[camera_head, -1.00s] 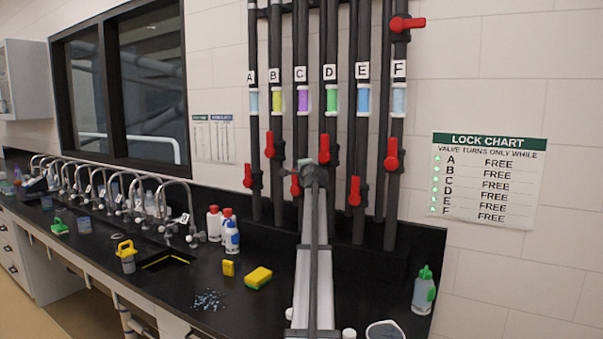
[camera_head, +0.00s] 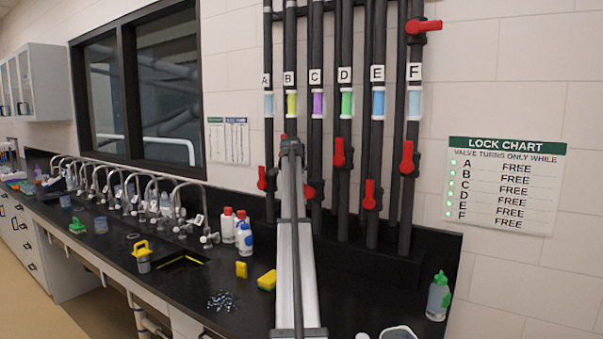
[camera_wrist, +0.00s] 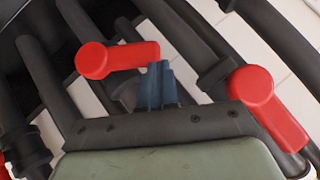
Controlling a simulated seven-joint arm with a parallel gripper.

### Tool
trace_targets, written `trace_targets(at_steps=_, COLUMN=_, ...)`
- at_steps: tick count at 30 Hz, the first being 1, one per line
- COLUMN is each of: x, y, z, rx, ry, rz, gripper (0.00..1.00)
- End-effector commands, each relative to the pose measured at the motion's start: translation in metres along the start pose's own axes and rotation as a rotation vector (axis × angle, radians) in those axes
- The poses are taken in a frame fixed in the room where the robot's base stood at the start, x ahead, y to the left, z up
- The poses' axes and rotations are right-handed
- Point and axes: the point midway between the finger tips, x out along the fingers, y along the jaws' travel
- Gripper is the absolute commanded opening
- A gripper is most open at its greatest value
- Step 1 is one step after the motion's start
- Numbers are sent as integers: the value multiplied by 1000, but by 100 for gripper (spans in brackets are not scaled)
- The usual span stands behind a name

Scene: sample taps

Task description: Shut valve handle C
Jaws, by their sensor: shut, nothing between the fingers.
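Valve handle C (camera_head: 310,191) is a red lever low on the pipe labelled C, with a purple band. It sits just right of my arm in the head view, which partly hides it. My gripper (camera_wrist: 160,85) is shut and empty in the wrist view. A red handle (camera_wrist: 117,60) lies roughly sideways right by the fingertips; it looks like C, though its label is out of view there. I cannot tell whether they touch. In the head view my gripper's fingers are hidden behind my arm.
Another red handle (camera_wrist: 268,105) is close on the right in the wrist view. Handles A (camera_head: 262,179), D (camera_head: 340,152) and E (camera_head: 371,195) flank C. The lock chart (camera_head: 504,185) reads FREE for every valve. Bottles (camera_head: 240,230) and a sponge (camera_head: 267,280) stand left of my arm.

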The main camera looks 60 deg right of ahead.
Motion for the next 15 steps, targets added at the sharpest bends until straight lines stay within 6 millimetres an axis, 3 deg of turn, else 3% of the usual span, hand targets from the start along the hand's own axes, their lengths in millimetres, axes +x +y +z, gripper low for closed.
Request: trace_targets(at_steps=15, x=29, y=-13, z=27, rx=-300, ry=0, rz=299, gripper=0)
